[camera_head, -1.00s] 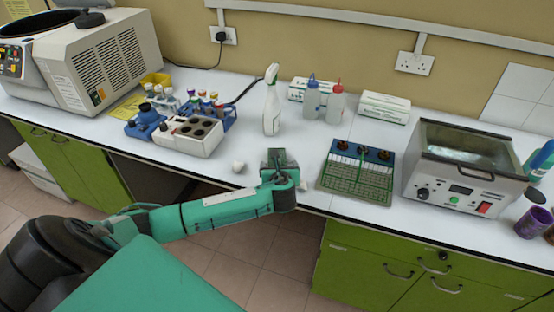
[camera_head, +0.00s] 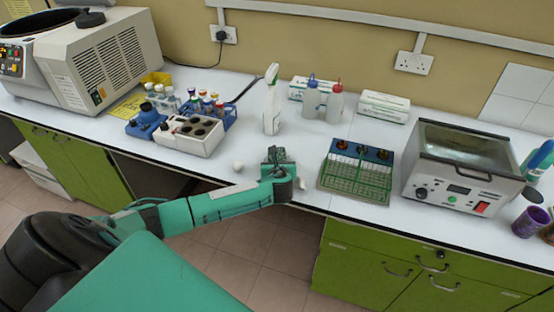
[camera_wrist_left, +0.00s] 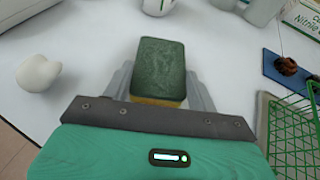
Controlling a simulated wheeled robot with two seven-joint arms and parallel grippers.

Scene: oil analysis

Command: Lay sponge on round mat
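The sponge (camera_wrist_left: 158,68), dark green on top with a yellow layer below, sits between the grey fingers of my left gripper (camera_wrist_left: 160,88) in the left wrist view. The fingers close on its two sides. In the head view my left gripper (camera_head: 276,166) is over the front part of the white bench, with the sponge (camera_head: 276,153) at its far end. I cannot tell whether the sponge touches the bench. I see no round mat in either view. My right gripper is not in view.
A small white object (camera_head: 238,166) lies left. A spray bottle (camera_head: 271,105) and wash bottles (camera_head: 334,104) stand behind. Bench between gripper and spray bottle is clear.

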